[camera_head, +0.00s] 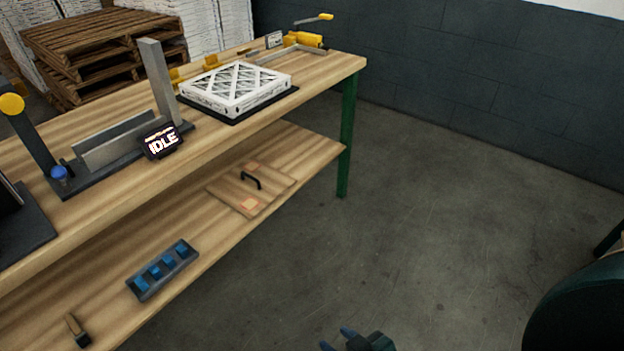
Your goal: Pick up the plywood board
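The plywood board (224,191) lies flat on the lower shelf of the workbench, near the shelf's right end. It has a black handle on top and a small orange-pink patch near its front corner. My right gripper (336,339) shows at the bottom edge, partly cut off, over the grey floor and well apart from the board. Its two blue fingertips are spread with a gap between them, and nothing shows in it. My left gripper is not in view.
The lower shelf (215,245) also holds a tray of blue parts (163,270) and a brush-like tool (78,331). Above, the benchtop (330,72) carries a boxed filter (236,88), an "IDLE" display (160,142) and metal fixtures. A green leg (347,135) stands at the right end. Floor there is clear.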

